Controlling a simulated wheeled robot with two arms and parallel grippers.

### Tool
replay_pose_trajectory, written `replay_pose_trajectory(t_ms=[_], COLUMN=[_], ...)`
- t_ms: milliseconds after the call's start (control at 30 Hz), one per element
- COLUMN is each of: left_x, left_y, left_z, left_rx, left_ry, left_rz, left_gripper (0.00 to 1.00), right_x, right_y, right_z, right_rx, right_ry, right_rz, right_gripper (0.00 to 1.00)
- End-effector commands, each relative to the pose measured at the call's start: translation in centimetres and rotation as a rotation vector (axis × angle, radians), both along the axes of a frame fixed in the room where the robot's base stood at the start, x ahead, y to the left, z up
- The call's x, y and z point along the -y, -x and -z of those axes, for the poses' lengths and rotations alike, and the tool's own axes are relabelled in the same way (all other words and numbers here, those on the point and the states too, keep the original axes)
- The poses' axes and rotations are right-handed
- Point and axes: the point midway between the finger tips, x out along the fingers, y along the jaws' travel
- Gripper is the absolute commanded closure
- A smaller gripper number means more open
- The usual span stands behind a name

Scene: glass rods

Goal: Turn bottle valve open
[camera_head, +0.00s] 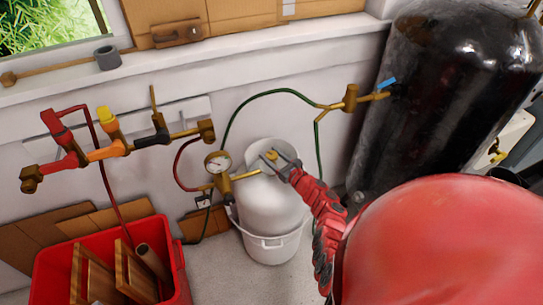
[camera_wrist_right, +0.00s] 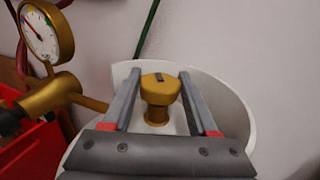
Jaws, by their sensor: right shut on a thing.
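The white gas bottle (camera_head: 271,205) stands upright in a white bucket (camera_head: 272,246) by the wall. Its brass valve (camera_head: 272,156) sits on top, inside a white collar. In the right wrist view the valve knob (camera_wrist_right: 160,88) has a rounded head with a small dark mark. My right gripper (camera_head: 274,158) reaches in from the right, with one finger on each side of the knob, shut on it. The right wrist view also shows both grey fingers of the gripper (camera_wrist_right: 160,76). My left gripper is in neither view.
A round gauge (camera_head: 217,162) on a brass regulator is joined to the bottle's left side. A green hose (camera_head: 262,94) runs behind it. A large black tank (camera_head: 450,90) stands right, a red crate (camera_head: 50,260) with wooden pieces lower left. Valved pipes (camera_head: 115,147) line the wall.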

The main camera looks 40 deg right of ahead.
Motion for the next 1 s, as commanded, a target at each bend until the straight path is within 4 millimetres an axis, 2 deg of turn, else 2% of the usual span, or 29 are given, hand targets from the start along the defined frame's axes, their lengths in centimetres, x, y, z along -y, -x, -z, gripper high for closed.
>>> replay_pose_trajectory(t_ms=[467, 500, 600, 633, 1000], left_x=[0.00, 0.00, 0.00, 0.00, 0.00], left_y=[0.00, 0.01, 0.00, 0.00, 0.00], left_z=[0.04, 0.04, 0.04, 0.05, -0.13], left_rx=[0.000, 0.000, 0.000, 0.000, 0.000], left_ry=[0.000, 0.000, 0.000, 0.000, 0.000], left_rz=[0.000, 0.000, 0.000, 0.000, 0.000], left_gripper=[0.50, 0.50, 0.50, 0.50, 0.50], right_x=[-0.02, -0.01, 0.00, 0.00, 0.13], right_y=[0.03, 0.03, 0.04, 0.04, 0.47], right_z=[0.05, 0.05, 0.06, 0.06, 0.02], right_rx=[-0.002, -0.002, -0.002, -0.002, -0.002], right_ry=[-0.001, -0.001, 0.000, 0.000, 0.000], right_rz=[-0.012, -0.012, -0.011, -0.011, -0.009], right_gripper=[0.97, 0.34, 0.16, 0.11, 0.11])
